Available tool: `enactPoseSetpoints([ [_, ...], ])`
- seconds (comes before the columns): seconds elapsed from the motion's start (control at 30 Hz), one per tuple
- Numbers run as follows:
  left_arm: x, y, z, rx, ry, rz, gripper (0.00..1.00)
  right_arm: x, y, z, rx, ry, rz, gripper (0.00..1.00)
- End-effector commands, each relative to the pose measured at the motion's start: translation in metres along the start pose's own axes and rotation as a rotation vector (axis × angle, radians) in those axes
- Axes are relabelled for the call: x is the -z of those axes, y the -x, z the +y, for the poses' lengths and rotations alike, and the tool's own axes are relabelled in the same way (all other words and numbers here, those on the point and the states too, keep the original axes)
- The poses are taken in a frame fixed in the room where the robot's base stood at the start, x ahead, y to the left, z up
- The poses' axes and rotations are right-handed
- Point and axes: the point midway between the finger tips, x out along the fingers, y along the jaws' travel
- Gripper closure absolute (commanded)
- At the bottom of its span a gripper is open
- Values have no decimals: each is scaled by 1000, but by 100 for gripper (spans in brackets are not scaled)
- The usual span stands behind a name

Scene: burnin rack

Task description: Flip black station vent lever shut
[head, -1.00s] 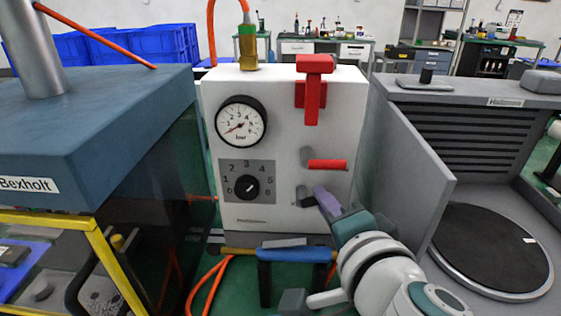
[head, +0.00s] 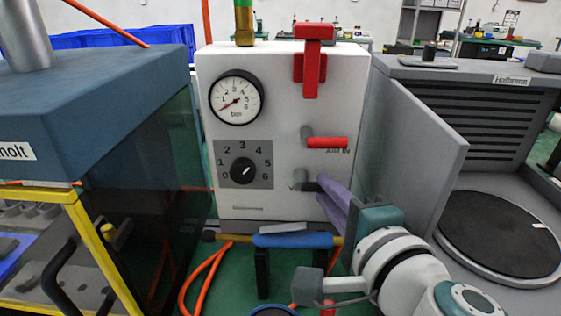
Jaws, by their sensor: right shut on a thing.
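The white station panel (head: 285,110) stands upright in the middle of the head view. Low on its right side is the black vent lever (head: 308,187), on a grey stub, just below a red lever (head: 327,142). My right gripper (head: 322,187) comes from the lower right, with its purple fingers shut on the black lever. The fingers hide the lever's right end, so its full angle is hard to tell. The visible part lies about level. My left gripper is not in view.
The panel carries a pressure gauge (head: 237,98), a dial (head: 243,170) and a red T-shaped handle (head: 313,65). A grey open door (head: 415,150) stands close on the right. A blue-handled bar (head: 293,240) lies below. A blue-topped cabinet (head: 95,110) is at left.

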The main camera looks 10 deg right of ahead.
Motion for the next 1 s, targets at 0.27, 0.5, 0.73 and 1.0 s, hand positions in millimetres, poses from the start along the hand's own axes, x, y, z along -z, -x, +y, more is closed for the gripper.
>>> enactPoseSetpoints([
  [0.27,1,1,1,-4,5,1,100,1,0,1,-3,-1,2,71],
  [0.5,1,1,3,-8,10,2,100,0,0,0,-3,0,2,52],
  [0.73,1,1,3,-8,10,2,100,0,3,0,-3,0,2,52],
  [1.0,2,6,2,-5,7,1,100,0,43,1,-6,2,2,52],
])
